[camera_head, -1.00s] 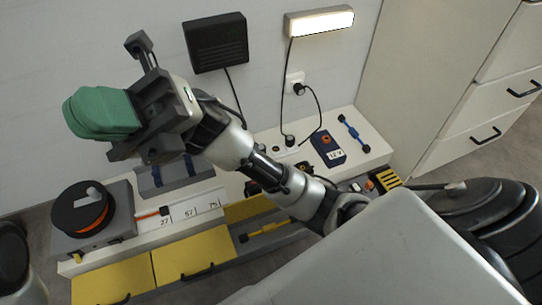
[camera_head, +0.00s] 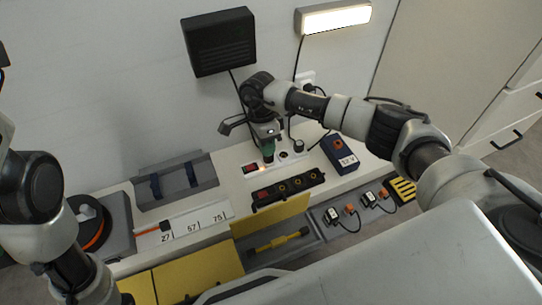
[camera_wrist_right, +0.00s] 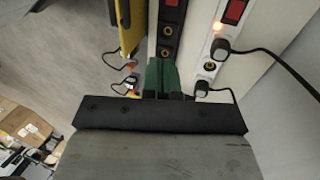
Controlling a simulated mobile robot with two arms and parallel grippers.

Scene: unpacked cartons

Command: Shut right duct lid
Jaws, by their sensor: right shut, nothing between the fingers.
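The row of ducts runs along the front of the bench. The right-hand yellow lid (camera_head: 272,214) stands raised behind its open grey compartment (camera_head: 314,244), where a yellow tool (camera_head: 278,241) lies. The yellow lid is also in the right wrist view (camera_wrist_right: 131,25), at the upper left. My right gripper (camera_head: 268,155) points down over the back of the bench, behind the lid and apart from it. Its green fingers, also in the right wrist view (camera_wrist_right: 161,76), are shut with nothing between them. My left arm shows at the left edge of the head view; its fingers are out of sight.
A black socket strip (camera_head: 288,188) lies between the lid and the white power strip (camera_head: 290,157) near my right gripper. A blue box (camera_head: 340,154) stands to the right. Cabled parts (camera_head: 351,210) lie in the trough right of the lid. Flat yellow lids (camera_head: 197,268) are at left.

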